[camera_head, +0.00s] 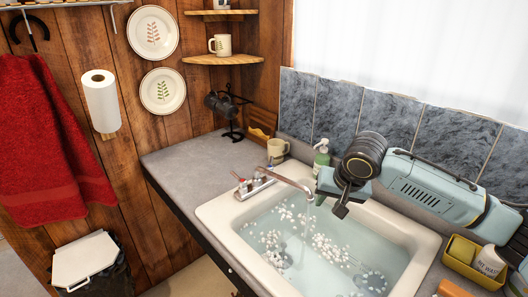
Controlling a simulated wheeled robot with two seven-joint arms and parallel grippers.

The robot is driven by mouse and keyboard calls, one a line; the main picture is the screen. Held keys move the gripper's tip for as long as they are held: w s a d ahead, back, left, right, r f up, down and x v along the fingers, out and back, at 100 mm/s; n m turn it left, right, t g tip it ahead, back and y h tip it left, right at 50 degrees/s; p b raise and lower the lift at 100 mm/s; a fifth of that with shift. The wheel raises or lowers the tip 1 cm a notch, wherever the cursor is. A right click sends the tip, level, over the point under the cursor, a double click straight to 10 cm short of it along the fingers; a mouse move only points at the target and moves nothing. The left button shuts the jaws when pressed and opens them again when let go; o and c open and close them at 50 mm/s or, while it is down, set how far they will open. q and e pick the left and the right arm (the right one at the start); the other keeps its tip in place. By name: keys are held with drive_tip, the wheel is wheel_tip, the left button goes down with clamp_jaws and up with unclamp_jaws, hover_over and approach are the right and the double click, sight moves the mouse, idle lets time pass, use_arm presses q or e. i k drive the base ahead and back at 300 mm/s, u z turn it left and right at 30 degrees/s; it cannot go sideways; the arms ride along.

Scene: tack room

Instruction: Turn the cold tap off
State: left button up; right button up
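The chrome tap (257,184) stands on the left rim of the white sink (222,222). One of its handles has a blue mark (270,162), on the far side; the other has a red mark (237,176), on the near side. A stream of water (305,222) falls from the spout into the sink, which holds water with white foam. My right gripper (340,207) is above the sink, right of the spout and apart from the blue-marked handle. Its fingers point down, and their gap does not show clearly. My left gripper is out of view.
A green soap bottle (321,160) and a mug (277,150) stand behind the tap, near the handles. A yellow caddy (462,266) sits at the right of the sink. The grey counter (190,163) left of the tap is clear. A tiled wall (335,108) rises behind.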

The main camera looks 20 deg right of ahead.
sight(270, 167)
drive_tip(key=z, duration=0.05)
drive_tip(key=i, duration=1.25)
drive_tip(key=u, duration=0.05)
